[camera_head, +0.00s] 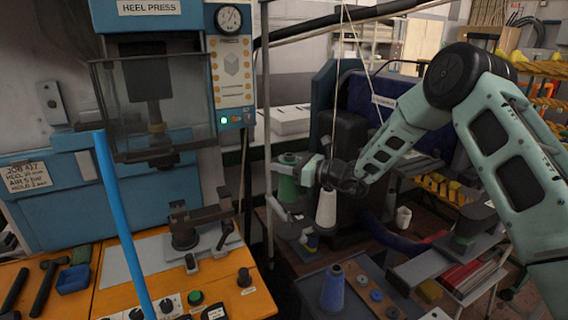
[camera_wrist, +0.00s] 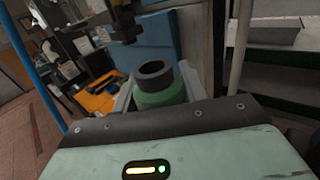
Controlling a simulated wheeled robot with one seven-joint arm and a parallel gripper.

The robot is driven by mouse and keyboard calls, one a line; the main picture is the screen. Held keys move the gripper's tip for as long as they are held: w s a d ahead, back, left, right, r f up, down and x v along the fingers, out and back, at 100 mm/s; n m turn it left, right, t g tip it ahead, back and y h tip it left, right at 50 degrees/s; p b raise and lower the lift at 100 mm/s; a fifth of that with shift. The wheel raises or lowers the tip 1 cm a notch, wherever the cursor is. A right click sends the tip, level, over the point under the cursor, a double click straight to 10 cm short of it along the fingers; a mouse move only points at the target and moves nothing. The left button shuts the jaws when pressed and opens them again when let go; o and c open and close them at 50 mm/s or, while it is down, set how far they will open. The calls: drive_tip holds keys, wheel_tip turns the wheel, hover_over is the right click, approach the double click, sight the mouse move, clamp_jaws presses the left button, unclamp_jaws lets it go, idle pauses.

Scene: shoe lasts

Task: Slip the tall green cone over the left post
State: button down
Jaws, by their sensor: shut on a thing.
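The tall green cone (camera_head: 287,188) is held upright in my gripper (camera_head: 292,170), near the middle of the head view. In the wrist view the green cone (camera_wrist: 160,98) shows its dark, hollow top end, with the fingers of my gripper (camera_wrist: 158,92) on either side of it. The cone's lower end is close to pale metal parts, and I cannot tell whether it touches them. A white cone (camera_head: 326,208) stands just right of the green one. I cannot clearly make out the left post; the area under the green cone is small and cluttered.
A blue cone (camera_head: 333,288) stands on a tray in front. The blue heel press (camera_head: 152,80) and an orange bench (camera_head: 245,300) are on the left. A thin vertical pole (camera_head: 266,130) rises just left of my gripper.

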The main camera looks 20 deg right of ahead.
sight(284, 176)
drive_tip(key=shift+f+b, duration=0.7)
drive_tip(key=shift+f, duration=1.2)
drive_tip(key=shift+f+b, duration=0.15)
drive_tip(key=shift+b, duration=0.25)
drive_tip(key=shift+f+b, duration=2.85)
drive_tip(key=shift+f, duration=0.6)
drive_tip(key=c, duration=0.7)
unclamp_jaws()
